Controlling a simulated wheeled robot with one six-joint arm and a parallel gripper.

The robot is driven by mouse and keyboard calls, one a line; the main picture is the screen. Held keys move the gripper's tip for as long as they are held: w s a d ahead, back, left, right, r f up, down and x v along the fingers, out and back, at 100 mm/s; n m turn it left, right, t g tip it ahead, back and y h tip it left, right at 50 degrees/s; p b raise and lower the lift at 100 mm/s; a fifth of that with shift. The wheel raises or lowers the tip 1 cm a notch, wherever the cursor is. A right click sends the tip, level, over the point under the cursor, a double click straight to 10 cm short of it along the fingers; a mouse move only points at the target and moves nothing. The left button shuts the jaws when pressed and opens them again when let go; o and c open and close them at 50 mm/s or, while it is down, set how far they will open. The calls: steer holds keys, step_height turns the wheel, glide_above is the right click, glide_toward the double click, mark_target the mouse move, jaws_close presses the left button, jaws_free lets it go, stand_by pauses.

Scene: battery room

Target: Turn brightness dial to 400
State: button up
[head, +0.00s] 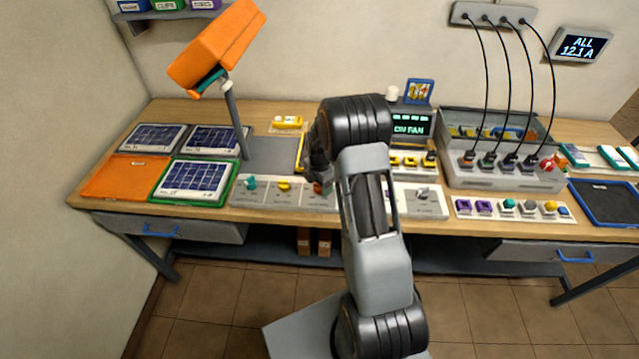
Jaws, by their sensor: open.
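A light control panel (262,200) runs along the front of the bench and carries a teal knob (251,183), a yellow knob (284,186) and an orange-red knob (320,188). Their labels and settings are too small to read, so I cannot tell which is the brightness dial. My gripper (318,172) is open and points down over the panel, close to the orange-red knob. Whether it touches that knob is unclear. My arm hides the panel's middle. A grey knob (422,194) shows at the panel's right. An orange lamp head (217,45) hangs over the bench's left side.
Solar panels (194,181) lie at the left. A dark display (411,126) stands behind my arm. A grey unit (502,176) with several black cables stands at the right. Small coloured parts (510,206) lie in front of it. A wall display (578,45) reads "ALL 12.1 A".

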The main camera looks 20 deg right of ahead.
steer(key=shift+f, duration=0.2)
steer(key=shift+c, duration=0.5)
steer(key=c, duration=0.8)
